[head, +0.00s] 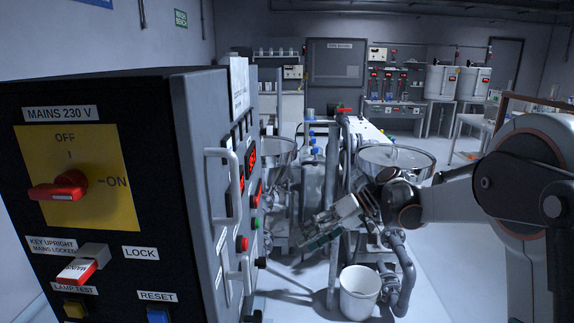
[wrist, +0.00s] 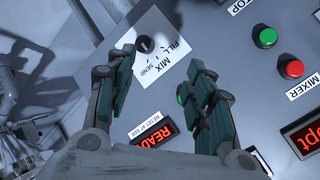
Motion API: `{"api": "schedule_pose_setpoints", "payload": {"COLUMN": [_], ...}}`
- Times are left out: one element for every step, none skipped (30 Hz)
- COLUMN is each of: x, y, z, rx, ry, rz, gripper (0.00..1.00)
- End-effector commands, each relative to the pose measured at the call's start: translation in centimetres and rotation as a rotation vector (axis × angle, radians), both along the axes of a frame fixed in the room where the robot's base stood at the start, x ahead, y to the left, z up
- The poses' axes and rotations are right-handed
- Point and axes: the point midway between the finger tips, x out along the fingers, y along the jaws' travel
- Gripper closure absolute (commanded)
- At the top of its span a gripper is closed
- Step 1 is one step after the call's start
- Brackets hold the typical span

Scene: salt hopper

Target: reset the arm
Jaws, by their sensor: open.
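My gripper (head: 322,228) is in front of the cabinet's side panel in the head view, to the right of that panel and above the white bucket. In the wrist view my gripper (wrist: 163,66) is open, its two green-padded fingers apart with nothing between them. Beyond the fingertips is a round black selector (wrist: 145,45) on a white plate marked FILL, MIX and SEND. The fingers look apart from the panel, but the exact gap is hard to tell. My arm comes in from the right in the head view.
The control cabinet (head: 190,120) fills the left, with a red mains switch (head: 60,187) and grab handles standing out. Steel hopper (head: 408,158), pipes and a white bucket (head: 359,292) stand close by my arm. The wrist view shows green (wrist: 266,37) and red (wrist: 291,69) buttons.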

Motion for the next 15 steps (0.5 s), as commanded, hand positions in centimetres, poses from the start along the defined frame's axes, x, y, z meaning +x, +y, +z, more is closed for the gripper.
{"api": "schedule_pose_setpoints", "payload": {"x": [-1.2,-1.8,-2.5,-3.1,-3.7,-4.6,-5.2,-5.9,-6.7,-7.4,-8.1,-9.0,-9.7,-10.4,-11.3], "y": [-0.1,-0.2,-0.3,-0.4,-0.6,-0.8,-1.0,-1.2,-1.5,-1.8,-2.0,-2.4,-2.7,-2.9,-3.3], "z": [0.7,1.0,1.4,1.6,1.8,2.1,2.3,2.5,2.7,2.8,2.9,3.1,3.1,3.2,3.3], "rx": [-0.035,-0.058,-0.086,-0.107,-0.129,-0.157,-0.177,-0.197,-0.224,-0.245,-0.264,-0.289,-0.309,-0.328,-0.352], "ry": [0.005,0.009,0.012,0.014,0.015,0.017,0.019,0.018,0.018,0.015,0.015,0.011,0.009,0.005,-0.001], "rz": [-0.029,-0.048,-0.074,-0.092,-0.112,-0.137,-0.157,-0.176,-0.202,-0.222,-0.241,-0.267,-0.286,-0.306,-0.331], "gripper": [0.52,0.52,0.52,0.52,0.52,0.52,0.52,0.52,0.52,0.52,0.52,0.52,0.52,0.52,0.52]}}
